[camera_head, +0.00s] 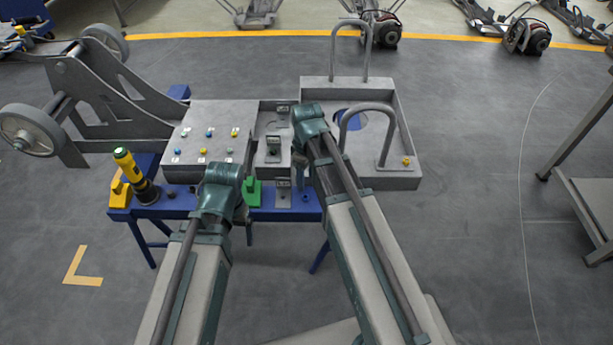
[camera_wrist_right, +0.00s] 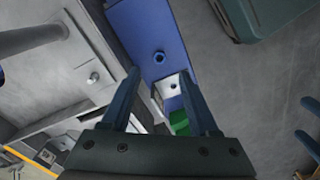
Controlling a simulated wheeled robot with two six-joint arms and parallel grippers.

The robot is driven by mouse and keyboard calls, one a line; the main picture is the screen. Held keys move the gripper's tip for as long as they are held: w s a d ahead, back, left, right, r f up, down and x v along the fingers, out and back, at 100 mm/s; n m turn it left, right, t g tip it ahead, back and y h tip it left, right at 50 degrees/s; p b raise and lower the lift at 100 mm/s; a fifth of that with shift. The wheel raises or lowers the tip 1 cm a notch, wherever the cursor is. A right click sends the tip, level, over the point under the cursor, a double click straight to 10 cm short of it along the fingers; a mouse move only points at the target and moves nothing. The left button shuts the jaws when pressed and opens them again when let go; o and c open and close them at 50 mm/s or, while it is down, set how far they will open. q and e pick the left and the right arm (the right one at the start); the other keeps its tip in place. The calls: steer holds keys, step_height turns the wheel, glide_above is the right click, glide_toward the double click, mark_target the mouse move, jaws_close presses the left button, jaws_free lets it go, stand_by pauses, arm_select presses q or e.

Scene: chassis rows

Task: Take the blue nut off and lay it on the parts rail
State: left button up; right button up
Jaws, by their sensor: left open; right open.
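In the right wrist view a dark blue nut-like piece (camera_wrist_right: 160,57) stands on a blue surface (camera_wrist_right: 147,30), ahead of my right gripper (camera_wrist_right: 161,78), which is open and empty. My left gripper (camera_head: 238,207) is over the front of the blue bench (camera_head: 150,211); its wrist hides most of it. I cannot tell which blue strip is the parts rail.
A yellow-and-black tool (camera_head: 132,170) stands in a yellow holder at the bench's left. A green block (camera_head: 252,192) is between my arms. A grey tray (camera_head: 400,175) with tall handles lies to the right, and a wheeled frame (camera_head: 100,90) stands to the left.

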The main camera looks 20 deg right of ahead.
step_height(320, 180, up, 6)
steer(key=p, duration=0.4)
steer(key=shift+f, duration=0.25)
steer(key=s+a+r+m+p, duration=0.2)
steer(key=s+a+r+p, duration=0.1)
steer(key=s+a, duration=0.2)
steer(key=s+a+r+m+h+p, duration=0.1)
steer(key=s+a+r+m+p, duration=0.2)
steer(key=s, duration=0.6)
steer(key=a, duration=0.2)
steer(key=shift+a, duration=0.3)
